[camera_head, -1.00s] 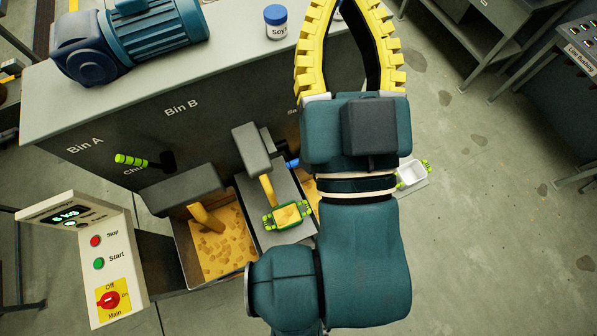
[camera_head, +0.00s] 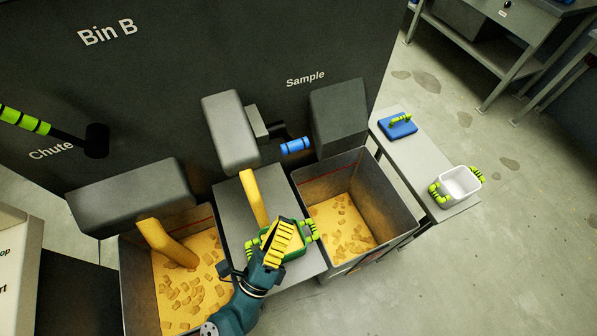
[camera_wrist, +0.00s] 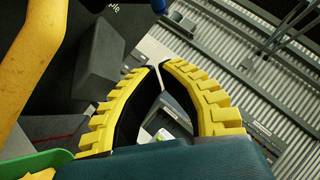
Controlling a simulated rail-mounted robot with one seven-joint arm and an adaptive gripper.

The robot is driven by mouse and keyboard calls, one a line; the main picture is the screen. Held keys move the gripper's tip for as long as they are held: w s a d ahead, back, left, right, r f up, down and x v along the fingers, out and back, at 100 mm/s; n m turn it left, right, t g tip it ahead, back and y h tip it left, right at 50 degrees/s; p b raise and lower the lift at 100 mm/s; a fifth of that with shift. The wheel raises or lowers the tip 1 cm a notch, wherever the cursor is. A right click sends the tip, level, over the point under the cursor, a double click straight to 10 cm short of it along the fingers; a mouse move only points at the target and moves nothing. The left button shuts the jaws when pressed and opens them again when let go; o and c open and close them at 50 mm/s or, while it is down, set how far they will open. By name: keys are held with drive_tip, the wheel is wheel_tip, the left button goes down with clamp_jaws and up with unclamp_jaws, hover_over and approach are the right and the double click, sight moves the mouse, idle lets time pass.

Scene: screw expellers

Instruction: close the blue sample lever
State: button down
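The blue sample lever (camera_head: 295,146) is a short blue grip on a dark arm, below and left of the "Sample" label on the dark machine wall. It points to the right, out from a small grey mount beside a grey block. My gripper (camera_head: 283,232), with yellow ribbed fingers, is below the lever, over a green-handled tray (camera_head: 297,252), and apart from the lever. In the wrist view the fingers (camera_wrist: 160,70) curve inward to meet at the tips, with nothing held.
A yellow spout (camera_head: 253,196) comes down close to my gripper. Open bins with yellow chunks stand left (camera_head: 128,290) and right (camera_head: 385,212). A side table (camera_head: 418,168) at right holds a blue green-handled item (camera_head: 398,127) and a white container (camera_head: 461,183). A black-ended lever (camera_head: 96,141) sticks out at left.

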drive_tip(key=shift+w+r, duration=0.1)
drive_tip(key=shift+r, duration=0.1)
approach(306, 147)
drive_tip(key=w+d+f, duration=0.1)
drive_tip(key=w+d, duration=0.2)
drive_tip(key=d, duration=0.1)
drive_tip(key=w+r, duration=0.1)
drive_tip(key=w+a+r, duration=0.1)
drive_tip(key=w, duration=0.1)
drive_tip(key=shift+r, duration=0.15)
drive_tip(key=shift+r, duration=0.1)
drive_tip(key=p, duration=0.2)
drive_tip(key=shift+a+r+n+p, duration=0.1)
drive_tip(key=shift+r+n+p, duration=0.2)
drive_tip(key=shift+r+n, duration=0.1)
